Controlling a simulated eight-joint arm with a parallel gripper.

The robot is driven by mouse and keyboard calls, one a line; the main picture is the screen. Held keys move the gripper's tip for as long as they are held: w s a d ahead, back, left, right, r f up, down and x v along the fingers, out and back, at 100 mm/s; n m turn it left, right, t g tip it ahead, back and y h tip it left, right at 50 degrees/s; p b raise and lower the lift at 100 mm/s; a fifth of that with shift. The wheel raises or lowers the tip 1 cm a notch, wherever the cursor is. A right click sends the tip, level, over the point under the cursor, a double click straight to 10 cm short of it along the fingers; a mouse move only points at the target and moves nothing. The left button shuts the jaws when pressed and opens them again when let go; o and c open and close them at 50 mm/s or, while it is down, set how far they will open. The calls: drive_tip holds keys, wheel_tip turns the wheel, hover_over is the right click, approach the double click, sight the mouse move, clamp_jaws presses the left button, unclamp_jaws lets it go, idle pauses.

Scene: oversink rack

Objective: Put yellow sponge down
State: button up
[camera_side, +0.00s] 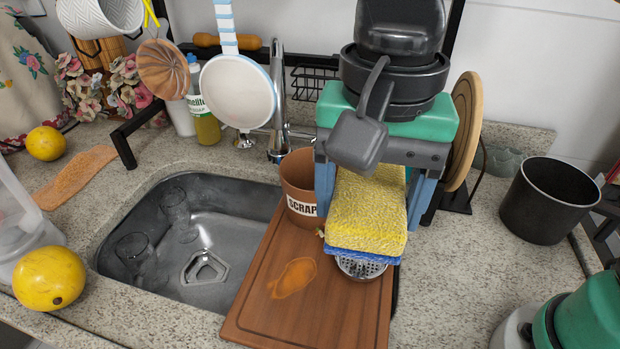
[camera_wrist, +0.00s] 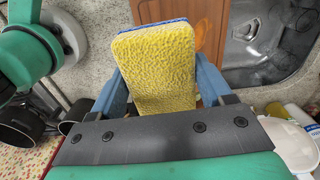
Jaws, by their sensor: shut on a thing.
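My gripper (camera_side: 368,200) is shut on the yellow sponge (camera_side: 366,212), which has a blue underside. The blue fingers press on its two sides. The sponge is held tilted, in front of the gripper, over the right part of the wooden cutting board (camera_side: 262,312). In the wrist view the sponge (camera_wrist: 158,68) fills the middle between the fingers, with the board behind it. A round metal strainer-like piece (camera_side: 360,268) shows just under the sponge's near end; I cannot tell if they touch. An orange stain (camera_side: 293,278) marks the board.
The steel sink (camera_side: 150,225) with glasses lies left of the board. A brown SCRAP pot (camera_side: 297,185) stands behind the sponge. A black pot (camera_side: 548,205) stands at right. The counter right of the board (camera_side: 450,270) is clear.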

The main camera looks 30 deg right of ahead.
sight(348, 324)
drive_tip(key=shift+s+d+f, duration=0.15)
drive_tip(key=shift+f, duration=0.05)
wheel_tip(348, 324, down, 19)
drive_tip(key=shift+f, duration=0.1)
idle(0.5)
drive_tip(key=shift+f, duration=0.15)
drive_tip(key=o, duration=1.2)
wheel_tip(348, 324, up, 12)
drive_tip(key=w+d+n+t, duration=0.2)
drive_tip(key=d+n, duration=0.1)
drive_tip(key=d, duration=0.3)
drive_tip(key=w+d+n+t, duration=0.2)
drive_tip(key=w+d, duration=0.1)
drive_tip(key=d, duration=0.2)
drive_tip(key=w+d+n+t, duration=0.2)
drive_tip(key=d+n+t, duration=0.1)
drive_tip(key=d, duration=0.3)
drive_tip(key=shift+w+d+n, duration=0.25)
drive_tip(key=shift+d+n, duration=0.05)
drive_tip(key=shift+d, duration=0.05)
